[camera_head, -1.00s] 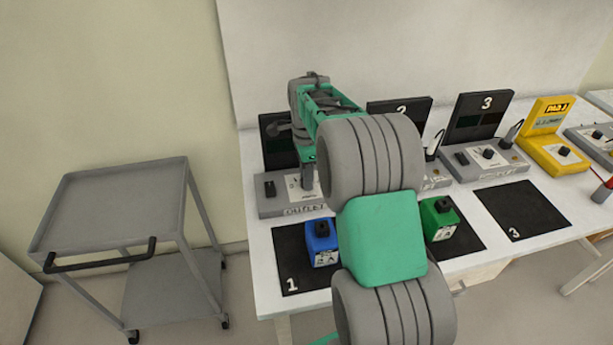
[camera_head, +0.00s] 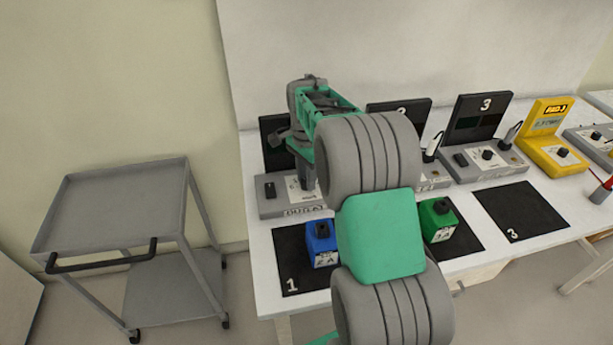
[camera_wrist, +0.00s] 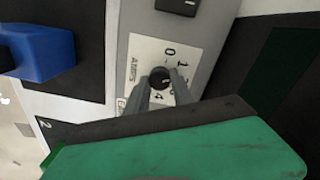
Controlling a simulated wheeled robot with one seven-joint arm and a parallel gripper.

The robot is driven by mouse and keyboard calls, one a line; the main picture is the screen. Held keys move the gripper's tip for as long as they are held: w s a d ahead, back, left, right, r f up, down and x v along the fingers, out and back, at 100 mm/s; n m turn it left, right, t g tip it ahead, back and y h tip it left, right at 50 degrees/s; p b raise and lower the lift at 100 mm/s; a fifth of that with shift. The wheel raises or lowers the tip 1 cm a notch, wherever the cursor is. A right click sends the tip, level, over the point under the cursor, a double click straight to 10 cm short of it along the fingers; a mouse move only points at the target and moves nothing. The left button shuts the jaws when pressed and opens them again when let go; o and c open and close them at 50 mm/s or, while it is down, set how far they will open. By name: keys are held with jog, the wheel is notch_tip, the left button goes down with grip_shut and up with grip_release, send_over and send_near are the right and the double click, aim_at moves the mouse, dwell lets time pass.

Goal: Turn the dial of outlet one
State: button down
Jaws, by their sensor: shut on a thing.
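Outlet one (camera_head: 285,208) is the grey box at the left end of the bench, partly behind my arm. In the wrist view its white plate marked AMPS (camera_wrist: 143,56) shows printed numbers around a round black dial (camera_wrist: 160,77). My gripper (camera_wrist: 161,88) is shut on the dial, with one finger on each side of it. In the head view my gripper (camera_head: 307,180) is over the outlet's plate, and the dial is hidden there. A black switch (camera_head: 270,189) sits on the left of the outlet and also shows at the top of the wrist view (camera_wrist: 178,5).
A blue block (camera_head: 321,243) stands on mat 1 (camera_head: 290,278), and a green block (camera_head: 437,220) stands right of my arm. Outlet three (camera_head: 485,163) and a yellow unit (camera_head: 552,150) are further right. A grey cart (camera_head: 110,205) stands left of the bench.

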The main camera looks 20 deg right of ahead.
aim_at(305, 180)
jog(key=n, duration=0.5)
jog(key=shift+n+p, duration=0.3)
jog(key=shift+p, duration=0.1)
jog(key=n, duration=0.5)
jog(key=shift+a+p, duration=0.1)
jog(key=shift+p, duration=0.25)
jog(key=shift+n, duration=0.3)
jog(key=c, duration=1.1)
grip_release()
notch_tip(305, 180, up, 8)
jog(key=shift+f+b, duration=0.1)
jog(key=shift+b, duration=0.25)
